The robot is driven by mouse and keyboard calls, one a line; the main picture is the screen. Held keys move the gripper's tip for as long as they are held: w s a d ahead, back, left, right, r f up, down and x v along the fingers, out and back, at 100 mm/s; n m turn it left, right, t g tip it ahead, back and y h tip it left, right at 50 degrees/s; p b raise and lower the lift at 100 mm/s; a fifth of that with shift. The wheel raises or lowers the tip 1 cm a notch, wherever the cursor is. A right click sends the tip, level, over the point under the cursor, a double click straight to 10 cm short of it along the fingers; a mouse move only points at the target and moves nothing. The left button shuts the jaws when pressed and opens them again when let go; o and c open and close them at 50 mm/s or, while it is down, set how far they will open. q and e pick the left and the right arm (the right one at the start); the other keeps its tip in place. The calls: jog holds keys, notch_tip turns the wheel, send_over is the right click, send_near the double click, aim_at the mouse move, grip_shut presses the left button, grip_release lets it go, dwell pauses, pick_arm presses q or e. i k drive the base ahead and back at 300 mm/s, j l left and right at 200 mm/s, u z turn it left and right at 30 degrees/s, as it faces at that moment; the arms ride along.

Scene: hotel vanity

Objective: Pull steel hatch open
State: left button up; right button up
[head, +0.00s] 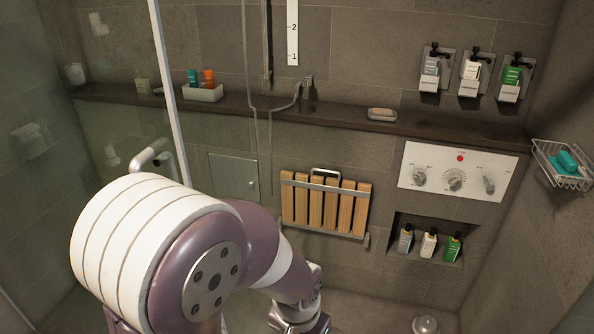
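The steel hatch (234,176) is a square grey panel low on the tiled back wall, left of the wooden slatted seat. It looks shut and flush with the wall. A small round knob (250,184) sits near its right edge. My white and purple arm, coming in from the lower left, stands in front of the wall below the hatch and reaches toward the bottom edge of the picture. Its gripper fingers do not show. My other gripper is not in view either.
A folded wooden slatted seat (325,205) hangs right of the hatch. A glass screen with a white vertical edge (170,90) and a bar handle (148,158) stands left. A shower hose (256,110) hangs near the hatch. A stone ledge (345,113) runs above.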

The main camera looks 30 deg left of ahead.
aim_at(236, 177)
jog(key=i+u, duration=0.3)
jog(key=i, duration=0.55)
jog(key=i+l+u, duration=0.15)
jog(key=i+u, duration=0.15)
jog(key=i, duration=0.5)
jog(key=i+j+u, duration=1)
